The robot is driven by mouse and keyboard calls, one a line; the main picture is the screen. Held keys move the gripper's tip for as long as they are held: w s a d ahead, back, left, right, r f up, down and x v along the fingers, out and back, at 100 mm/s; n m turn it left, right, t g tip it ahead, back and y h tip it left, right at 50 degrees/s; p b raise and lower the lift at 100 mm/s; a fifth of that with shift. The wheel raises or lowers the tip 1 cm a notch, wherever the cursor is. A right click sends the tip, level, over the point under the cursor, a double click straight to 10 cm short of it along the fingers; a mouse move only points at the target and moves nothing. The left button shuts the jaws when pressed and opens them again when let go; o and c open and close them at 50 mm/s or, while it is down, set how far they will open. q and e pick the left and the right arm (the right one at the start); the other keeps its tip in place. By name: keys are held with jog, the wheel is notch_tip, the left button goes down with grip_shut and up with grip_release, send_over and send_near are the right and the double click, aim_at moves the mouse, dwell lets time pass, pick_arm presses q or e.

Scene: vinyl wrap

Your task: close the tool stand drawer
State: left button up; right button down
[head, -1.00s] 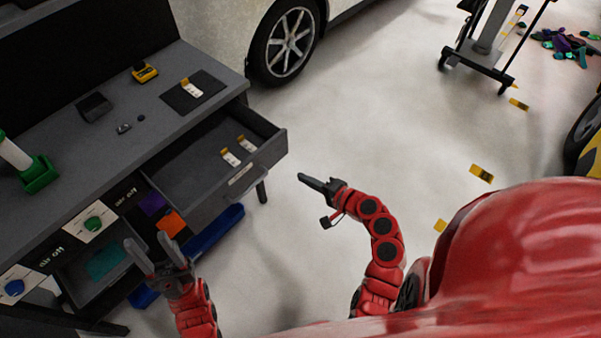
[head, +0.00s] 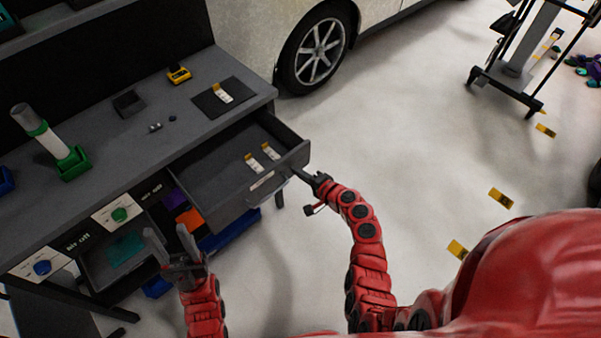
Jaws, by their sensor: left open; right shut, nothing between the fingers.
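The tool stand (head: 105,150) is a dark grey bench at the left. Its upper right drawer (head: 213,190) is pulled out, with two small white and yellow items (head: 262,158) lying inside. My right gripper (head: 302,175) is shut and empty, with its fingertips at the right part of the drawer's front. I cannot tell if they touch it. My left gripper (head: 172,238) is open and empty, in front of a lower open drawer (head: 98,262) that holds a teal item (head: 125,248).
On the bench top are a green-based bottle (head: 68,160), a small dark tray (head: 128,103), a yellow tool (head: 179,75) and a dark mat (head: 240,97). A car wheel (head: 318,52) and a wheeled stand (head: 512,85) are behind.

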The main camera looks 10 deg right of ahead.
jog(key=w+a+b, duration=0.2)
jog(key=w, duration=0.2)
jog(key=w+a+b, duration=0.2)
jog(key=w, duration=0.2)
jog(key=w+a+b, duration=0.3)
jog(key=w, duration=0.1)
jog(key=shift+f, duration=0.35)
jog(key=w+a+b, duration=0.1)
jog(key=w+b, duration=0.1)
jog(key=w+a+b, duration=0.1)
jog(key=w+b, duration=0.1)
jog(key=b, duration=0.1)
jog(key=w+a+b, duration=0.2)
jog(key=w, duration=0.1)
jog(key=shift+r, duration=0.1)
jog(key=shift+w+a+r+b, duration=0.15)
jog(key=shift+w+a+b, duration=0.15)
jog(key=shift+w+b, duration=0.35)
jog(key=shift+s+r, duration=0.1)
jog(key=shift+r, duration=0.35)
jog(key=shift+r, duration=0.1)
